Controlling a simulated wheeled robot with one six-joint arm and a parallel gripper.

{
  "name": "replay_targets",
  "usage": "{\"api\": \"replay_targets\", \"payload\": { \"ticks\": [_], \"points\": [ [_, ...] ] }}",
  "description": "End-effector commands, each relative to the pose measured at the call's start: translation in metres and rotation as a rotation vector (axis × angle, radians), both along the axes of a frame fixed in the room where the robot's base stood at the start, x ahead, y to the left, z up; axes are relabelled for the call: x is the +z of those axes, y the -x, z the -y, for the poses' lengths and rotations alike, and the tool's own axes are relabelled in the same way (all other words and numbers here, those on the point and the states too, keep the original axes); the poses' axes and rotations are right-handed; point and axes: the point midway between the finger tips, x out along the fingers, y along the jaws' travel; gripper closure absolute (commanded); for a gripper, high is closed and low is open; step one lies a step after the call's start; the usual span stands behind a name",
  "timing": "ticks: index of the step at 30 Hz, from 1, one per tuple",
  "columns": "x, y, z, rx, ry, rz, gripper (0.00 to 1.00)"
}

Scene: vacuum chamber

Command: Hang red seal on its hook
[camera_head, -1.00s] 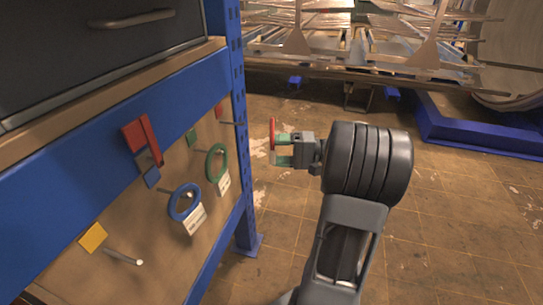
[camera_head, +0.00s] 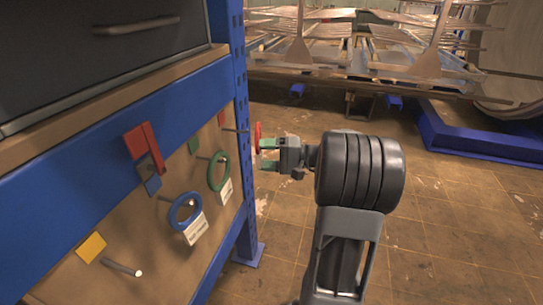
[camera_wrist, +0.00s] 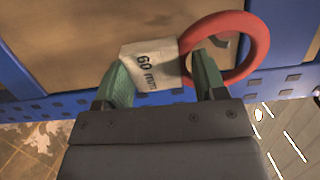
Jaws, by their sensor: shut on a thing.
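The red seal (camera_head: 257,136) is a red ring seen nearly edge-on in the head view, at the tips of my gripper (camera_head: 268,154). In the wrist view the red ring (camera_wrist: 262,48) shows at the right finger, with its white tag reading 60 mm (camera_wrist: 150,66) between the two green fingers of my gripper (camera_wrist: 163,82). My gripper is shut on the seal. A bare peg (camera_head: 235,131) sticks out beside a red square (camera_head: 222,117) at the board's far end. The seal is close to the peg's tip in the head view; whether they touch is unclear.
A green ring (camera_head: 219,172) and a blue ring (camera_head: 185,211) with white tags hang on pegs to the left. A peg by a yellow square (camera_head: 91,247) is empty. A blue perforated post (camera_head: 240,90) stands behind the red square. The floor (camera_head: 440,230) at right is clear.

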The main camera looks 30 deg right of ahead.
Motion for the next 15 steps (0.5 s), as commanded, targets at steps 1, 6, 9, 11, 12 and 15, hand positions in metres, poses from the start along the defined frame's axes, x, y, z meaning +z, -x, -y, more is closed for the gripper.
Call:
{"api": "replay_targets", "payload": {
  "ticks": [1, 6, 9, 11, 12, 15],
  "points": [
    [0.000, -0.002, -0.002, 0.001, 0.000, 0.000, 0.59],
    [-0.001, -0.010, -0.010, 0.001, -0.001, 0.001, 0.59],
    [-0.001, -0.015, -0.014, 0.001, 0.000, 0.000, 0.59],
    [-0.002, -0.018, -0.016, 0.002, 0.001, 0.001, 0.59],
    [-0.002, -0.019, -0.018, 0.002, 0.001, 0.001, 0.59],
    [-0.002, -0.024, -0.022, 0.001, 0.001, 0.001, 0.59]
  ]
}}
